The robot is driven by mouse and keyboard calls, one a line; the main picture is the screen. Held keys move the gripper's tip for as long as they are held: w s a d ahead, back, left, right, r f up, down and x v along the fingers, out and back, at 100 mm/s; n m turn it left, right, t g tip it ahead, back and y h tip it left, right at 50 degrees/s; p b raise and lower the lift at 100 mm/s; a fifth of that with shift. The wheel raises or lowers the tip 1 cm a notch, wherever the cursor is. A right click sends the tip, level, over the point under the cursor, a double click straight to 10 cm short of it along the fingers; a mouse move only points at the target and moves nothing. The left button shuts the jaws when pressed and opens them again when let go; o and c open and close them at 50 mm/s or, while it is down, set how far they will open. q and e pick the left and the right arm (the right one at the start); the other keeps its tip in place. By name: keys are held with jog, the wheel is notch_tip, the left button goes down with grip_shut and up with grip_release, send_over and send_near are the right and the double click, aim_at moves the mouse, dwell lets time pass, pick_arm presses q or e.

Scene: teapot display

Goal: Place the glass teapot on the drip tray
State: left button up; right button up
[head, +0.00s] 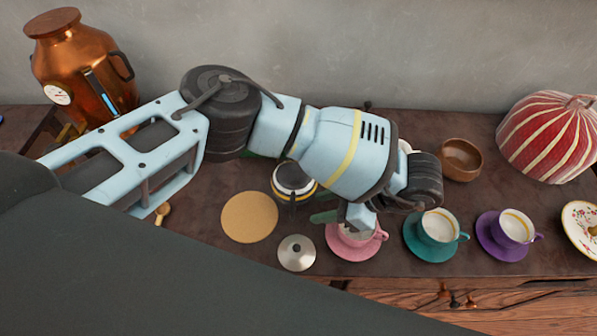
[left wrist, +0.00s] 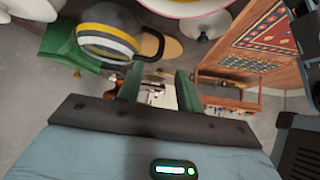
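The glass teapot (head: 292,176), a round pot with white and yellow bands and a dark handle, stands near the middle of the table, partly behind my left arm. In the left wrist view the teapot (left wrist: 108,32) is at the upper left, close to a green stand (left wrist: 56,38), which may be the drip tray; the angle does not show whether they touch. In the head view only a sliver of green shows behind my arm. My left gripper (head: 328,216) is right of the teapot, near the pink cup. Its fingers (left wrist: 159,86) are apart and empty. My right gripper is out of view.
A round cork mat (head: 249,217) and a silver lid (head: 296,253) lie in front of the teapot. Pink (head: 350,252), teal (head: 416,245) and purple (head: 490,238) saucers with cups line the front right. A copper urn (head: 85,75) stands back left, a wooden bowl (head: 461,160) back right.

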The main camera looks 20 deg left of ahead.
pick_arm(q)
jog(key=shift+x, duration=3.9)
jog(key=shift+d+f, duration=0.15)
grip_shut()
